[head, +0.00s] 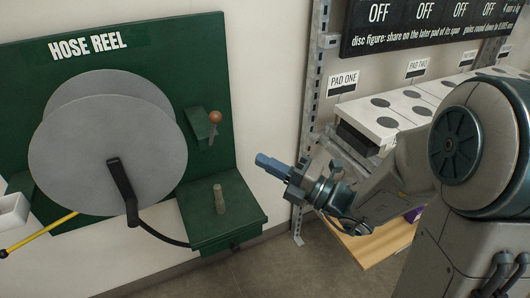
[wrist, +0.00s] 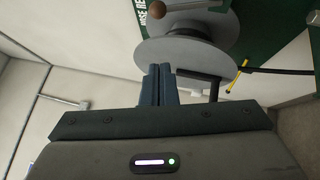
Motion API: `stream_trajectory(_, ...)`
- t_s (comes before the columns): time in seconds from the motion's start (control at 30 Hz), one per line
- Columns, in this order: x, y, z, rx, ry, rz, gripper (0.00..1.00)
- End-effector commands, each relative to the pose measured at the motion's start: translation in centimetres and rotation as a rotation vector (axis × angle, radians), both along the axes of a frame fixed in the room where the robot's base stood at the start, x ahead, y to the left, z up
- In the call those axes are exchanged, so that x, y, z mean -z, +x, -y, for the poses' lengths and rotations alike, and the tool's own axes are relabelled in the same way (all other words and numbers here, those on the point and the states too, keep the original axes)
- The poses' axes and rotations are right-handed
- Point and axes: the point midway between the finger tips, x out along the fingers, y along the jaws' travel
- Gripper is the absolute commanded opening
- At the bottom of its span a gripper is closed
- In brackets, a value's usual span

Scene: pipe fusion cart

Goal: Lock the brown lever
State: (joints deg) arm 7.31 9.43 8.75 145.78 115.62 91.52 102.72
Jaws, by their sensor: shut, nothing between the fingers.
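The brown lever (head: 214,122) is a short stick with a round brown knob, on a green block at the right side of the hose reel board. It stands roughly upright, knob at the top. In the wrist view its brown knob (wrist: 163,10) shows at the top edge, past my fingertips. My gripper (head: 262,161) is shut and empty, to the right of the lever and a little lower in the head view, apart from it. In the wrist view my shut fingers (wrist: 159,70) point toward the reel.
The grey reel disc (head: 75,150) with a black crank (head: 122,190) is left of the lever. A green shelf (head: 240,208) with an upright tan peg (head: 219,198) sits below it. White pads (head: 400,110) stand on a rack at right. Bare wall lies between board and rack.

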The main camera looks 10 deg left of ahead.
Motion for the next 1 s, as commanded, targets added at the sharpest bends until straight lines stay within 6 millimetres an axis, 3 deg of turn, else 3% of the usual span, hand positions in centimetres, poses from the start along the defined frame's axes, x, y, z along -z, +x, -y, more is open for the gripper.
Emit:
stream_trajectory(0.5, -0.9, 0.4, -1.7, 0.001, -0.001, -0.005, 0.0)
stream_trajectory(0.83, -2.1, 3.0, -8.5, -0.003, -0.002, 0.002, 0.0)
stream_trajectory(1.0, -2.9, 5.3, -9.4, 0.002, -0.002, 0.002, 0.0)
